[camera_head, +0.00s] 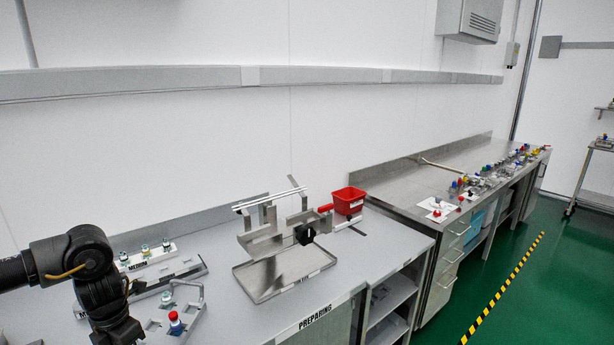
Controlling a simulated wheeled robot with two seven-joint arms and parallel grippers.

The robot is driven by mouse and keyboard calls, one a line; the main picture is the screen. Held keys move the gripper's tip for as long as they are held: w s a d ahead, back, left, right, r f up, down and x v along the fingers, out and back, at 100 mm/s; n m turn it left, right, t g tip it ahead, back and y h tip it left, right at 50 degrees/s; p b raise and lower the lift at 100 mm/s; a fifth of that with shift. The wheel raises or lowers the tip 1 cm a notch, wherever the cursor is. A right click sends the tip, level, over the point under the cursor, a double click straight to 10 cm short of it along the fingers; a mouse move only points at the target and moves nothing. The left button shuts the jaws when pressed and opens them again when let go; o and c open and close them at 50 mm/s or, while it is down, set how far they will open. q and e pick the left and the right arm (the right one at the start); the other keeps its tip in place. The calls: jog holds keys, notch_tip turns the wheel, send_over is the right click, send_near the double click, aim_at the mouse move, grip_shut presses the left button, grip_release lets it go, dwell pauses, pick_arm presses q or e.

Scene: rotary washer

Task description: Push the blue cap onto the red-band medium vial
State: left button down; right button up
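A small vial with a red band (176,328) stands in the grey holder plate near the bottom left. Another small vial (166,297) stands near the bent metal handle. My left arm comes in from the left and bends down. My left gripper (122,335) is at the bottom edge, left of the red-band vial, and its fingers cannot be made out. My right gripper is out of view.
A metal tray (291,289) with a metal stand (268,242) and black knob is right of the holder. A red bin (348,200) stands behind it. A steel counter with several coloured items is farther right.

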pick_arm(q)
jog(key=shift+f+b, duration=0.6)
jog(key=shift+f, duration=0.35)
dwell(1.1)
dwell(0.4)
notch_tip(320, 180, up, 7)
jog(key=p, duration=0.7)
